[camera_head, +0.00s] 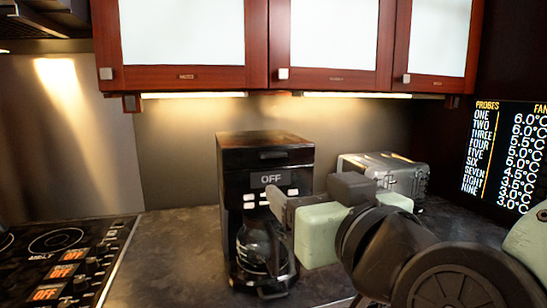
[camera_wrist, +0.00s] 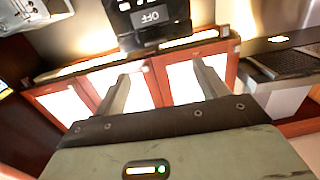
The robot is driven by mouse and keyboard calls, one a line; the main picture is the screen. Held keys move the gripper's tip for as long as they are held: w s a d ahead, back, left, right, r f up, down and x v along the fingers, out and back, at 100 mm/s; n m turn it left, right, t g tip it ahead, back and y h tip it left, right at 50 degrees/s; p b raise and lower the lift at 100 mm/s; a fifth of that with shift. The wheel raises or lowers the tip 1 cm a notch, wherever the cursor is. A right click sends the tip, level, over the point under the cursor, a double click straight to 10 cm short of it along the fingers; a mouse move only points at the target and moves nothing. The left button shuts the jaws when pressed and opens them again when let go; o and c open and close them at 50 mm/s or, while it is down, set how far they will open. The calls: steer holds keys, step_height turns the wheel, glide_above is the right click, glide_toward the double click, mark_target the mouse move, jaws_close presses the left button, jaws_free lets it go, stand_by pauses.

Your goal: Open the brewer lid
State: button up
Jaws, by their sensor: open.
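The black brewer (camera_head: 262,200) stands on the dark counter in the head view, with an OFF display on its front. Its lid (camera_head: 266,141) is the flat top, and it looks shut. A glass carafe (camera_head: 257,247) sits in the lower part. My gripper (camera_head: 276,203) is in front of the brewer's right side, at about the height of its buttons. In the wrist view the brewer's OFF panel (camera_wrist: 150,15) shows upside down at the top edge. There my gripper (camera_wrist: 162,80) has its two fingers wide apart with nothing between them.
A grey metal toaster-like appliance (camera_head: 385,170) stands right of the brewer, partly behind my arm. A cooktop (camera_head: 62,260) lies at left. Red-framed cabinets (camera_head: 330,40) hang above the brewer, with a gap over its top. Bare counter (camera_head: 175,250) shows left of the brewer.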

steer(key=p, duration=0.9)
glide_toward(274, 154)
steer(key=shift+t, duration=0.3)
steer(key=p+x, duration=0.1)
steer(key=x, duration=0.3)
steer(key=p+x, duration=0.2)
steer(key=x, duration=0.2)
steer(key=shift+w+a+f, duration=0.1)
steer(key=shift+w+f, duration=0.1)
steer(key=shift+f, duration=0.05)
